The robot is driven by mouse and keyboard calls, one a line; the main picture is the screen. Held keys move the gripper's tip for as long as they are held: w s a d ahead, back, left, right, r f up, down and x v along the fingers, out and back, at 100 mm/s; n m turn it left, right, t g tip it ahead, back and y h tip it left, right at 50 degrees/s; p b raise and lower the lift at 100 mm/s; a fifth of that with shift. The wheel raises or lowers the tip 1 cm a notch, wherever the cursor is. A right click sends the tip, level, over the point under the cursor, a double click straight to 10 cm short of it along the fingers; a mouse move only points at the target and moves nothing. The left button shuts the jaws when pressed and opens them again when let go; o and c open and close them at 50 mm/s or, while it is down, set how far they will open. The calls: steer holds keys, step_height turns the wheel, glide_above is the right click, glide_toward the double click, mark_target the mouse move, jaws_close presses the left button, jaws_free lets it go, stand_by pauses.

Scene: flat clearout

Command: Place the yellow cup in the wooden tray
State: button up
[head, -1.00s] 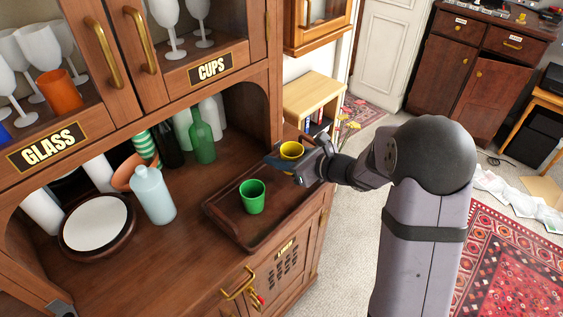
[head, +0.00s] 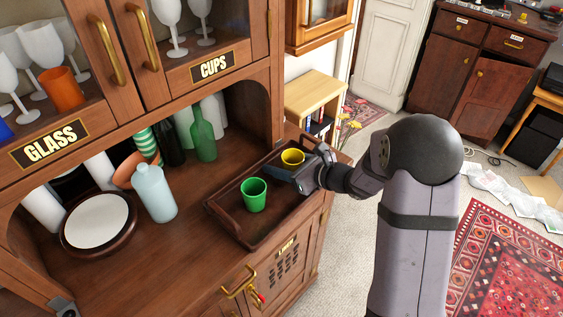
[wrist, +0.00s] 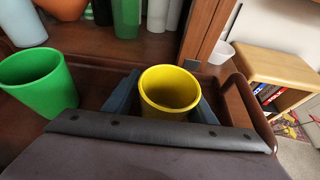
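The yellow cup (head: 293,157) is upright at the far right end of the wooden tray (head: 236,232). In the wrist view the yellow cup (wrist: 170,88) stands between the two blue-grey fingers of my gripper (wrist: 166,100), which press close on both sides. In the head view my gripper (head: 290,171) is low at the tray's right side. The cup's base is hidden, so I cannot tell whether it touches the tray floor. A green cup (head: 253,195) stands upright in the tray, left of the yellow one; it also shows in the wrist view (wrist: 38,82).
A pale blue bottle (head: 154,192), a green bottle (head: 203,139) and a round white-faced object (head: 97,221) stand on the cabinet counter left of and behind the tray. The cabinet's upper section overhangs the back. The tray has a raised rim.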

steer(key=shift+w+d+r, duration=0.25)
steer(key=shift+w+d, duration=0.05)
steer(key=shift+r, duration=0.15)
steer(key=shift+s+d, duration=0.1)
steer(key=shift+d, duration=0.2)
steer(key=b+v, duration=0.1)
steer(key=v, duration=1)
steer(key=shift+s, duration=0.3)
